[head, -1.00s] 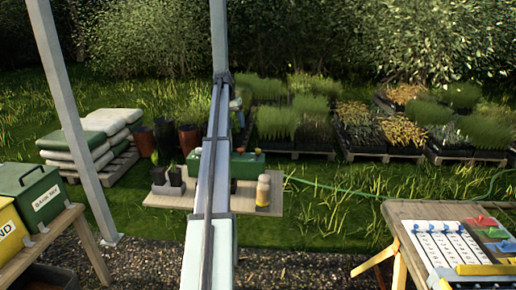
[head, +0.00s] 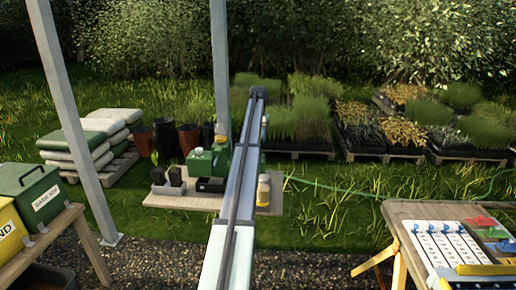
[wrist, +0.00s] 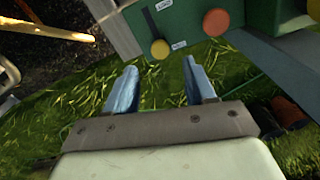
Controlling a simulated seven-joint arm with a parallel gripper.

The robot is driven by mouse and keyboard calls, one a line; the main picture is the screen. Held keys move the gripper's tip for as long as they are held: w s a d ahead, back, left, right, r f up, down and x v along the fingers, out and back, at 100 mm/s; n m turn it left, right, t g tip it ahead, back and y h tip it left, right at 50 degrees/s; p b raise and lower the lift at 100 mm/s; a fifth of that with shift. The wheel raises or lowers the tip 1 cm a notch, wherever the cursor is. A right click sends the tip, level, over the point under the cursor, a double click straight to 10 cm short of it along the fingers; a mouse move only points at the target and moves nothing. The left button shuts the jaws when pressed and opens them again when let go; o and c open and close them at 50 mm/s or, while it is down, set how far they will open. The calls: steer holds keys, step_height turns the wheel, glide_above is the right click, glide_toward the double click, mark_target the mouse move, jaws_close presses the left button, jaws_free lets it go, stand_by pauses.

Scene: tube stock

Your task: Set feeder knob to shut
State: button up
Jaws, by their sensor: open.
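A green feeder box (wrist: 258,14) fills the top right of the wrist view. On its face are a yellow round knob (wrist: 160,49) and an orange-red round knob (wrist: 216,22). A grey strip runs up from the yellow knob, and small white labels sit near both of its ends; I cannot read them. My gripper (wrist: 161,88) is open and empty, its fingertips below and apart from the yellow knob in the picture. In the head view the green feeder box (head: 203,161) stands on the bench, partly behind my arm; the gripper is not visible there.
A post (head: 221,80) rises close beside my arm. A table (head: 405,212) with boards is at right; green and yellow bins stand left.

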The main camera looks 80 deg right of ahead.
steer(key=shift+f, duration=3.15)
jaws_close()
